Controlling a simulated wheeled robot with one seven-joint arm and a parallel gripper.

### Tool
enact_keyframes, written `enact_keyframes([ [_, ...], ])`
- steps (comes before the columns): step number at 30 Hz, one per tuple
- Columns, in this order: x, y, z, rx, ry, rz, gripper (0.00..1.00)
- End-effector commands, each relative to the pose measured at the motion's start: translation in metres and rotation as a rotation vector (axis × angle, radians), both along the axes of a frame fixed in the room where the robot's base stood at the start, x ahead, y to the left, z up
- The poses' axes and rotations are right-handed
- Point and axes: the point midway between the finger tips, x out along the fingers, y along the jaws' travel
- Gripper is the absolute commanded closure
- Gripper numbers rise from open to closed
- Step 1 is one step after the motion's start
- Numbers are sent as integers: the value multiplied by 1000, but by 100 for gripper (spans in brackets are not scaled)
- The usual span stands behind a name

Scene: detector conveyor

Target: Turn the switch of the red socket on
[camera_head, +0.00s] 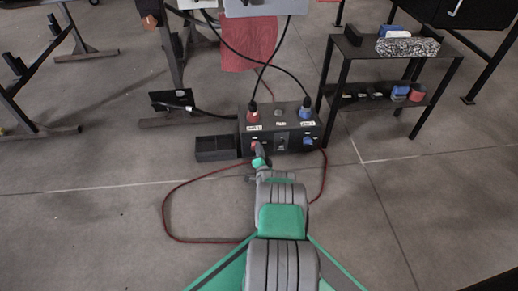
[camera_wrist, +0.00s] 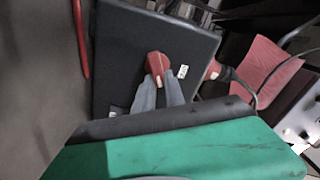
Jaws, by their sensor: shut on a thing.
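The dark socket box (camera_head: 267,145) stands on the floor, with a red socket (camera_head: 253,117) on its top left and a blue socket (camera_head: 306,113) on its top right, each with a black cable plugged in. My gripper (camera_head: 257,152) is at the left of the box's front face. In the wrist view the red switch (camera_wrist: 157,66) sits on the dark panel (camera_wrist: 120,45), and my gripper's two grey fingers (camera_wrist: 158,88) are shut on it. The fingers cover its lower part. A blue switch (camera_head: 308,142) is on the right of the front face.
A small black open bin (camera_head: 216,155) stands just left of the box. A black shelf table (camera_head: 346,64) stands at the right. A red cable (camera_head: 166,211) loops over the floor around my arm. The floor at the left front is clear.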

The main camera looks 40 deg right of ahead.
Motion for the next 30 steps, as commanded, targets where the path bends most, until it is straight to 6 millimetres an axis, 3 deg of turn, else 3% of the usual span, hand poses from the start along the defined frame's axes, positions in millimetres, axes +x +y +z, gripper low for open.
enact_keyframes([
  [15,-3,-2,-9,340,-229,-4,100],
  [30,-4,-2,-12,438,-297,-4,100],
])
